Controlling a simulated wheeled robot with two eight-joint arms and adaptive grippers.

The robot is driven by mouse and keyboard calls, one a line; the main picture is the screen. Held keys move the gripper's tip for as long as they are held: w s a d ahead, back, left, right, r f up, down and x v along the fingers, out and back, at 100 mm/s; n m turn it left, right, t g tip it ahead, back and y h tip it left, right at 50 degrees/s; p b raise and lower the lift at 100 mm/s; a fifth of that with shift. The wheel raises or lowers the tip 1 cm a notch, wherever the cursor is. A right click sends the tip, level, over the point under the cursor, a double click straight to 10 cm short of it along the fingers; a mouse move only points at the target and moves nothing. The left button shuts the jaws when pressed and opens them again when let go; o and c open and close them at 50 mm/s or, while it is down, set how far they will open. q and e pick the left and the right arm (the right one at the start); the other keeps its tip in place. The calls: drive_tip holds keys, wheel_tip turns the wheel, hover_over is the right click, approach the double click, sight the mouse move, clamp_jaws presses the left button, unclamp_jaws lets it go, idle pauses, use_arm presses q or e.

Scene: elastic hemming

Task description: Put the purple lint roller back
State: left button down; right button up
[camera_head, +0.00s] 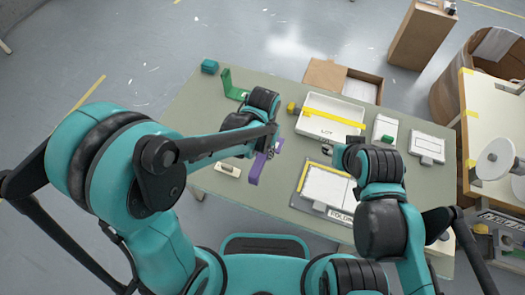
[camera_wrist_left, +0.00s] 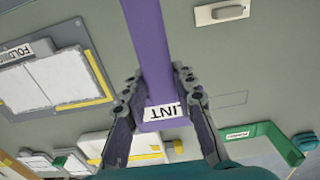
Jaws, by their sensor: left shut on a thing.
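The purple lint roller (camera_head: 254,168) is held by my left gripper (camera_head: 268,146) over the left half of the green-grey table. In the left wrist view, the fingers of my left gripper (camera_wrist_left: 161,100) close on both sides of the roller (camera_wrist_left: 148,45), near its end with a white LINT label. The roller's long part points away from the palm, toward the top of that view. A thin outlined rectangle (camera_wrist_left: 228,100) on the table beside it is empty. My right gripper (camera_head: 330,150) is above the folding board; its fingers are too small to judge.
A white tray (camera_head: 310,128) with yellow tape stands behind the folding board (camera_head: 303,190). A white block (camera_head: 228,169) lies left of the roller. A green bracket (camera_head: 230,86) and teal box (camera_head: 209,66) stand at the back left. White boxes (camera_head: 428,146) sit at right.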

sight(263, 153)
use_arm(q)
wheel_tip(263, 153, down, 9)
drive_tip(key=b, duration=0.7)
drive_tip(key=shift+r+b, duration=0.2)
drive_tip(key=shift+b, duration=0.1)
drive_tip(key=shift+f, duration=0.2)
idle(0.3)
drive_tip(key=c, duration=1.1)
unclamp_jaws()
drive_tip(key=shift+c, duration=0.2)
wheel_tip(263, 153, up, 12)
drive_tip(key=s+a+r+n+t, duration=0.1)
drive_tip(key=s+a+t, duration=0.1)
drive_tip(key=a, duration=0.6)
drive_tip(key=s+a+r+n+t, duration=0.1)
drive_tip(key=s+a+n+t, duration=0.1)
drive_tip(key=a+t, duration=0.3)
drive_tip(key=s+a, duration=0.1)
drive_tip(key=a, duration=0.1)
drive_tip(key=shift+s+a+r+n, duration=0.3)
drive_tip(key=shift+a, duration=0.05)
